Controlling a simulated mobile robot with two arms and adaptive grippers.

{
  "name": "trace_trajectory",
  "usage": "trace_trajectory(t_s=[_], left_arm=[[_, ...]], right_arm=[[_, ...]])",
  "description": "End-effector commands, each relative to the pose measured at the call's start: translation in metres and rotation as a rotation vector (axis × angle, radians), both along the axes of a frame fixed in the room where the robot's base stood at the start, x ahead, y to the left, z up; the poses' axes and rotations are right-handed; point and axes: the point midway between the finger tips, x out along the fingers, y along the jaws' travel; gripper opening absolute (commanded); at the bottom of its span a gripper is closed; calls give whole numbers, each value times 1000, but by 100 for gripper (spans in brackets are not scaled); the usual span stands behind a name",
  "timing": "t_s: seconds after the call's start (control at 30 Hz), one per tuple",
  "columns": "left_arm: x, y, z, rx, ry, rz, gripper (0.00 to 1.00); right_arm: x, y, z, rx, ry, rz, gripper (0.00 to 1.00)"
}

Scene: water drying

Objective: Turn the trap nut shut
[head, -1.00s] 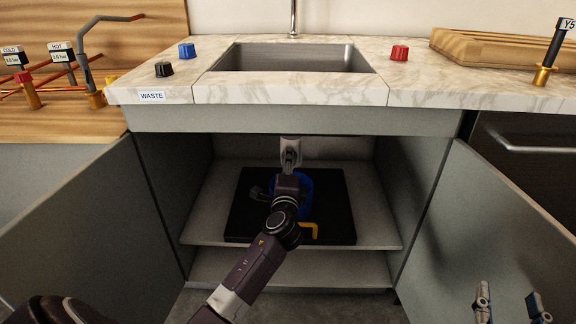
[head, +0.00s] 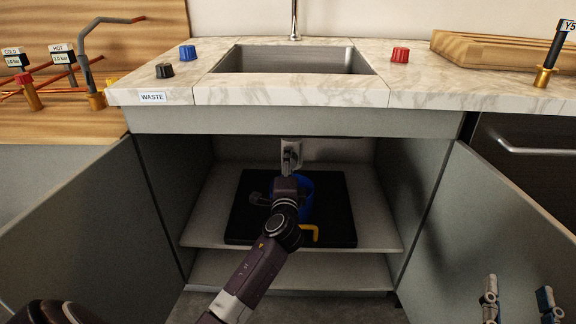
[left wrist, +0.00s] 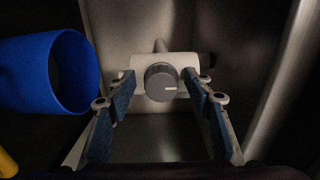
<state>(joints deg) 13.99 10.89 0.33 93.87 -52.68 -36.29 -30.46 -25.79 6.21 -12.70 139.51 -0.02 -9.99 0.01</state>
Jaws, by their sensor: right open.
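The trap nut (left wrist: 161,82) is a round dark grey knob with a white mark, in front of a pale trap body (left wrist: 137,66) in the left wrist view. My left gripper (left wrist: 160,92) is open, with one finger on each side of the nut and a visible gap at both sides. In the head view my left arm reaches into the sink cabinet, with its gripper (head: 289,160) at the pale fitting; the nut is hidden there. My right gripper (head: 518,298) is open and empty at the lower right, outside the cabinet.
A blue container (head: 307,190) stands on a black mat (head: 340,215) on the cabinet shelf, beside my left arm. It shows close at left in the left wrist view (left wrist: 40,75). A yellow bent piece (head: 311,231) is near it. Open cabinet doors flank both sides.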

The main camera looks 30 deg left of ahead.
Motion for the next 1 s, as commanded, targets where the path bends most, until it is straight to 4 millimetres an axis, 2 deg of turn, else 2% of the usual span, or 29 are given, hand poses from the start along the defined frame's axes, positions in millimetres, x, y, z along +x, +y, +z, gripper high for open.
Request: trace_trajectory(t_s=[0.23, 0.37, 0.47, 0.8, 1.0], left_arm=[[0, -1, 1, 2, -1, -2, 48], [-7, -6, 1, 2, -1, -3, 48], [-20, -14, 0, 0, 0, -3, 48], [-81, -50, -1, -1, 1, -2, 48], [-99, -61, 0, -1, 1, -1, 48]], right_arm=[[0, 0, -1, 0, 2, 1, 48], [0, 0, -1, -1, 2, 1, 48], [0, 0, 0, -1, 2, 1, 48], [0, 0, 0, -1, 2, 1, 48], [0, 0, 0, -1, 2, 1, 48]])
